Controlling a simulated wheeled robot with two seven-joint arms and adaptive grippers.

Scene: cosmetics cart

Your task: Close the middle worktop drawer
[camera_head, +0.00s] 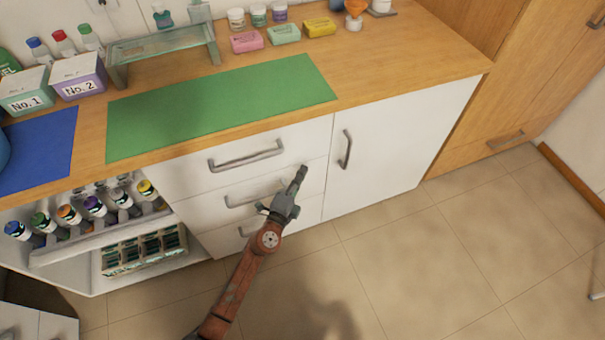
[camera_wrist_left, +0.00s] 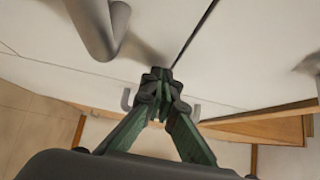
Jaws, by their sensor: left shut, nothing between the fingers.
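The white worktop cabinet has a stack of drawers under the green mat. The middle drawer (camera_head: 207,212) has a grey bar handle (camera_head: 252,194), and its front looks flush or nearly flush with the top drawer (camera_head: 190,174). My left gripper (camera_head: 301,171) is shut and empty, with its fingertips at the right end of the middle drawer front, to the right of the handle. In the left wrist view the shut fingertips (camera_wrist_left: 160,82) are close to the white fronts, beside a dark vertical gap. Whether they touch the front I cannot tell. My right gripper is out of view.
A cupboard door (camera_head: 390,150) is shut at the right of the drawers. An open compartment at the left holds a rack of bottles (camera_head: 95,232). Bottles, boxes and soaps stand along the back of the worktop (camera_head: 400,62). The floor in front is clear.

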